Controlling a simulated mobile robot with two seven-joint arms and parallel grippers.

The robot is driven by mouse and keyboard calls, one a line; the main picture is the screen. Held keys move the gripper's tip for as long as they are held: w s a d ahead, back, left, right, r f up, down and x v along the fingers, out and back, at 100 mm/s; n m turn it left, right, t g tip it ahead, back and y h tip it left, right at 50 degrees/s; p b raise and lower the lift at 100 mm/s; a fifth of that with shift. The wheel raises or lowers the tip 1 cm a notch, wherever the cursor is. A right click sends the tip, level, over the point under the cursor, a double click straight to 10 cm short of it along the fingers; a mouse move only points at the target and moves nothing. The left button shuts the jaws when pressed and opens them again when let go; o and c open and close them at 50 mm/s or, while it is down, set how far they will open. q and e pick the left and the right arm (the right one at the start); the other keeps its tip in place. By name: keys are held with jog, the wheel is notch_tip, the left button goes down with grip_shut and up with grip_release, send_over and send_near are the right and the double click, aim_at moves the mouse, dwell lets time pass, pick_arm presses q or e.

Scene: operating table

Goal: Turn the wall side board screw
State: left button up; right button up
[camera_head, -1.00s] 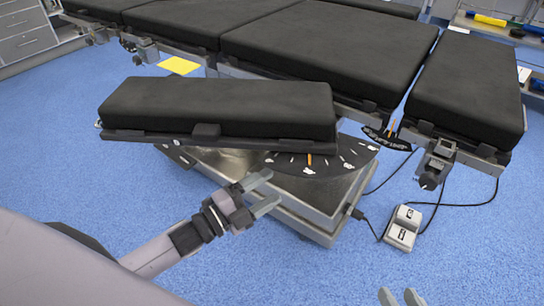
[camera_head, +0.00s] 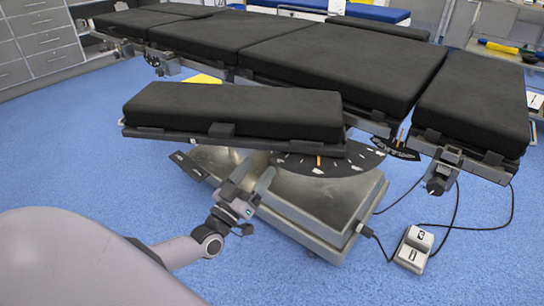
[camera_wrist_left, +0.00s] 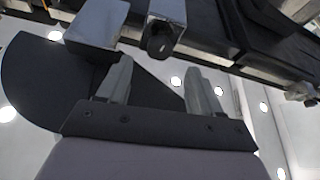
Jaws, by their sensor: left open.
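The black padded side board (camera_head: 235,112) juts out from the near side of the operating table (camera_head: 340,65). My left gripper (camera_head: 254,177) is open and empty just below the board's near edge, in front of the metal base. The left wrist view looks up past my left gripper (camera_wrist_left: 158,75), whose two fingers stand apart. Beyond the fingertips a dark round-ended knob (camera_wrist_left: 162,40), which looks like a screw, sticks out of a grey block under a rail. It lies roughly between the fingers in the picture, with nothing gripped. My right gripper is out of view.
A dark dial plate (camera_head: 330,162) with white marks sits under the board. The metal base (camera_head: 330,205) stands below. A white foot pedal (camera_head: 413,249) with cables lies on the blue floor at right. Another clamp knob (camera_head: 438,186) hangs at the table's right end.

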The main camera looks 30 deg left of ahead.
pick_arm(q)
jog(key=shift+b+x, duration=0.65)
jog(key=shift+x, duration=2.3)
jog(key=shift+c, duration=0.3)
jog(key=c, duration=1)
